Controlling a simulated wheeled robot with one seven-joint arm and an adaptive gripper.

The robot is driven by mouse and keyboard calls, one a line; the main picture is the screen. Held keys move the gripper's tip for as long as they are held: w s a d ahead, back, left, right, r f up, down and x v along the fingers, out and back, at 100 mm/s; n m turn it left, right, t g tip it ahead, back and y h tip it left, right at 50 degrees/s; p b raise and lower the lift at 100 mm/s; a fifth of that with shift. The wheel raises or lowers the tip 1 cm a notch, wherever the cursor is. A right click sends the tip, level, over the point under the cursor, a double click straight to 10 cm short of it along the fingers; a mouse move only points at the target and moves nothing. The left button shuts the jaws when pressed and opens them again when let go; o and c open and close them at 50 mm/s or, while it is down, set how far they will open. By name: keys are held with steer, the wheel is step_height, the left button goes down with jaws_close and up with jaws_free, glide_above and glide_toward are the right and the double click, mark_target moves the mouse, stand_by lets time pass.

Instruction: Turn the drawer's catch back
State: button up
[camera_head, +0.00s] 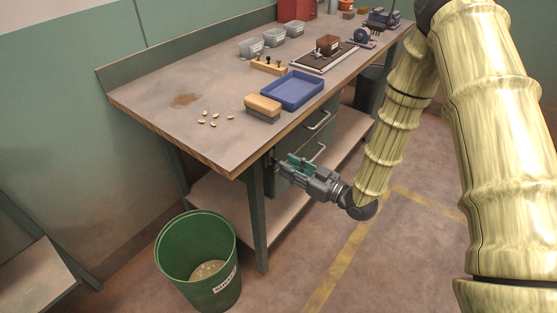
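A green drawer unit hangs under the workbench, with an upper drawer (298,136) and a lower one, each with a pale bar handle. The upper handle (318,121) and the lower handle (320,153) are both in view. My gripper (286,166), grey with teal parts at the fingers, is at the left edge of the drawer unit, just below the bench top and close to the front leg. The catch cannot be made out clearly; the gripper covers that part of the drawer front. Whether the fingers are open or shut on anything is too small to tell.
The workbench top (160,115) overhangs my gripper; its front leg (257,220) stands just left. A green bin (198,235) is on the floor. A blue tray (292,104), a brush-like block (262,104) and several nuts lie on top. Floor to the right is clear.

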mark_target(276, 160)
steer(key=shift+x, duration=2.45)
jaws_close()
